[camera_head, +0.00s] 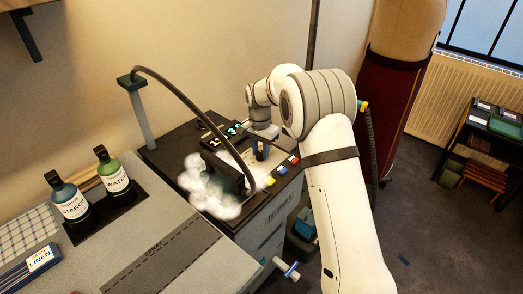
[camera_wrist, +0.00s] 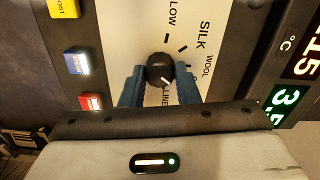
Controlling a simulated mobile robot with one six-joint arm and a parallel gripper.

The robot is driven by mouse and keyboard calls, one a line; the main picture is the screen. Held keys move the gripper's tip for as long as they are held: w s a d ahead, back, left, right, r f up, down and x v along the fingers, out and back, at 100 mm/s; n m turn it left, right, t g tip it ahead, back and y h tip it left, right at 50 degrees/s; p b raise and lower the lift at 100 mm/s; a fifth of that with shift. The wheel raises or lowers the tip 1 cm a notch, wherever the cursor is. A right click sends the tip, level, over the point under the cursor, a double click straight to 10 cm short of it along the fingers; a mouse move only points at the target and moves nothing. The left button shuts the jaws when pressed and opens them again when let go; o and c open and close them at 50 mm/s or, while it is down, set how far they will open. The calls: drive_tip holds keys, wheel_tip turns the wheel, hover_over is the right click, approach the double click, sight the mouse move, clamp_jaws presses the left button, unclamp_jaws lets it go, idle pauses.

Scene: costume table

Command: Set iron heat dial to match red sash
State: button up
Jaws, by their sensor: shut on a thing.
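The heat dial (camera_wrist: 160,68) is a round black knob on a pale panel. Labels LOW, SILK, WOOL and LINEN stand around it, with LINEN partly hidden by my gripper. A short white mark shows on the knob's lower right, but I cannot tell which label it meets. My gripper (camera_wrist: 159,76) is shut on the knob, with one blue finger on each side. In the head view, my gripper (camera_head: 261,150) is down at the panel and the knob is hidden. A dark iron (camera_head: 230,172) stands left of it in white steam. A dark red cloth (camera_head: 385,100) wraps a dress form; whether it is the sash is unclear.
Yellow, blue and red buttons (camera_wrist: 77,61) lie beside the dial. A digital display (camera_wrist: 290,104) shows partly cut-off digits. A black hose (camera_head: 205,88) arches over the iron. Starch and water bottles (camera_head: 113,172) stand on the left table.

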sight(260, 152)
drive_tip(key=shift+m, duration=0.3)
drive_tip(key=o, duration=1)
drive_tip(key=shift+c, duration=0.2)
drive_tip(key=shift+r, duration=0.1)
wheel_tip(260, 152, up, 8)
drive_tip(key=shift+f, duration=0.2)
drive_tip(key=shift+a, duration=0.1)
